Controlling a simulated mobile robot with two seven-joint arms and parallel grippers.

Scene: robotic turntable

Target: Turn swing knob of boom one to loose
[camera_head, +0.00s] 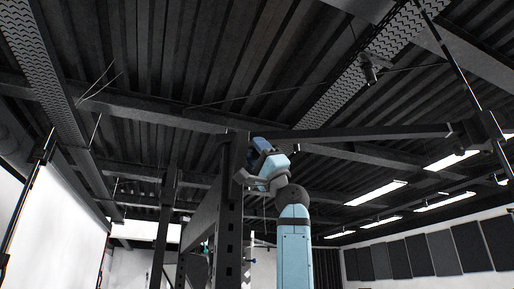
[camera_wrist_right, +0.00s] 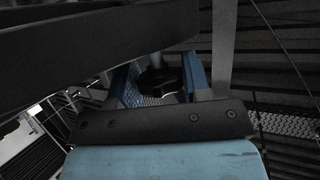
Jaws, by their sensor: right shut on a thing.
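Boom one appears to be the dark beam (camera_head: 370,132) running right from the top of the perforated upright post (camera_head: 229,215). A dark beam (camera_wrist_right: 90,50) also fills the upper left of the right wrist view. My right gripper (camera_head: 257,148) is raised to the post top, just below the beam. In the wrist view its blue fingers (camera_wrist_right: 163,78) are on either side of a dark knob (camera_wrist_right: 158,82) with a grey shaft above it. The gripper is shut on this knob. The knob is hidden in the head view. My left gripper is not in view.
A dark fixture (camera_head: 477,130) is at the boom's right end, beside a slanted stand pole (camera_head: 462,75). More dark beams (camera_head: 203,215) stand left of the post. Ceiling girders and strip lights (camera_head: 375,193) are overhead. Space right of my arm looks open.

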